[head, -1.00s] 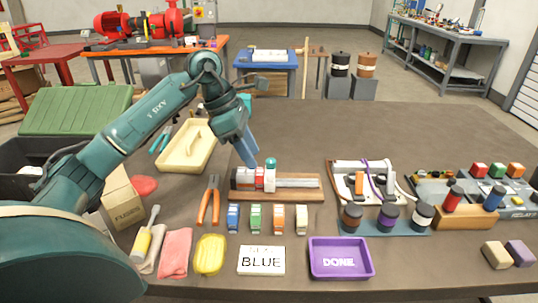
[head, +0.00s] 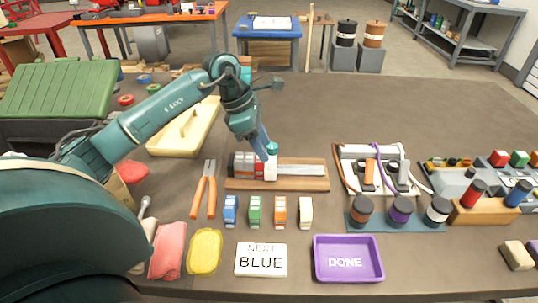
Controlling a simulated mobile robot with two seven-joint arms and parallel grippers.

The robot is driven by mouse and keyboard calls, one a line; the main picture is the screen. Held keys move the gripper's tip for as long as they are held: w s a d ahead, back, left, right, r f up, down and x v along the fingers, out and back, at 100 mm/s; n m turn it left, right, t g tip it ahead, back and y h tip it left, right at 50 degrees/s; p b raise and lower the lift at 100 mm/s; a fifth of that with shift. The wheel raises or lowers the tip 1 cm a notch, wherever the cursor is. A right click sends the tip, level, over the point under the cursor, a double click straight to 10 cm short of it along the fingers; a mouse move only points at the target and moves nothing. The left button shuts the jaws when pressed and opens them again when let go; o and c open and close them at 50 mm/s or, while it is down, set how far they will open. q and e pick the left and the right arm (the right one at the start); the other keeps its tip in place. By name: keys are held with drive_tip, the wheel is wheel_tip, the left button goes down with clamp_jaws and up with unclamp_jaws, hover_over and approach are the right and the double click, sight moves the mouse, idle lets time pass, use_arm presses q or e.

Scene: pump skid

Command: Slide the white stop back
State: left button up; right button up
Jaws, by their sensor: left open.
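The white stop (head: 271,169) has a teal knob on top and sits on a metal rail (head: 302,168) on a wooden board (head: 300,185). Grey and red-and-white blocks (head: 246,165) stand on the rail just left of the stop. My left gripper (head: 264,153) is open and reaches down from above, its blue-grey fingertips at the left side of the teal knob. I cannot tell whether they touch it. The rail right of the stop is bare. My right gripper is not in view.
Orange pliers (head: 205,190) lie left of the board. Small coloured blocks (head: 255,210) stand in a row in front. A card reading "NEXT BLUE" (head: 261,260) and a purple "DONE" tray (head: 348,259) lie nearer. A cable board (head: 375,170) stands at the right.

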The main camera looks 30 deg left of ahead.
sight(271, 159)
use_arm(q)
drive_tip(key=shift+x, duration=2.25)
drive_tip(key=shift+w, duration=0.1)
clamp_jaws()
